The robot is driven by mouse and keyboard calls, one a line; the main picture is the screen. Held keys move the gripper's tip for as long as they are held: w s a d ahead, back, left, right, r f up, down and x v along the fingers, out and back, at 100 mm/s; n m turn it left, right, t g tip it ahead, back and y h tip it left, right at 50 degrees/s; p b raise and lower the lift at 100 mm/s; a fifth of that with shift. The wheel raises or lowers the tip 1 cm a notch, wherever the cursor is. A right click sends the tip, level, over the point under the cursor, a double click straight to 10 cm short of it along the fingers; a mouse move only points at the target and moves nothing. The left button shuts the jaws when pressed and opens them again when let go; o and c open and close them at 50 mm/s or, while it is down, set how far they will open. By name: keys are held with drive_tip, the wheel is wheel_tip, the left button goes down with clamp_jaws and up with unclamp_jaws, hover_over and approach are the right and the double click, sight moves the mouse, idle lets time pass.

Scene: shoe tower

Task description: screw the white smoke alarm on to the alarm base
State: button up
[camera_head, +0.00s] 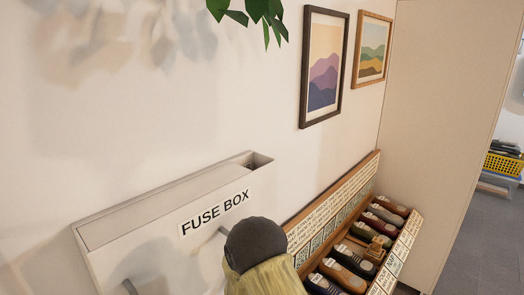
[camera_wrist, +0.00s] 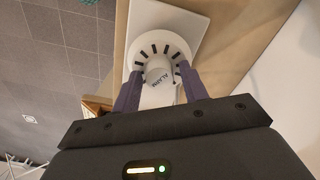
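The white smoke alarm (camera_wrist: 160,76) shows in the wrist view, with the word ALARM on its front and a ring of dark slots around it. My gripper (camera_wrist: 160,70) has one dark purple finger on each side of it. The fingers appear to press against its sides, and white fills the gap between them. A flat white panel (camera_wrist: 188,22) lies behind the alarm. I cannot tell whether the alarm touches the panel. I cannot make out the alarm base as a separate part. Neither the alarm nor my gripper's fingers can be made out in the head view.
A white fuse box (camera_head: 180,215) stands against the wall at lower left. A wooden rack (camera_head: 378,160) holding several shoes is to its right. Two framed pictures (camera_head: 324,68) hang above. Green leaves (camera_head: 262,12) hang at the top. A yellow crate (camera_head: 503,164) stands far right, beside open floor (camera_head: 485,245).

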clamp_jaws()
drive_tip(key=shift+s+f, duration=0.1)
drive_tip(key=shift+f, duration=0.15)
idle(0.3)
drive_tip(key=m, duration=0.5)
drive_tip(key=shift+s+d+m, duration=0.1)
drive_tip(key=shift+m, duration=0.3)
drive_tip(key=shift+f, duration=0.2)
idle(0.3)
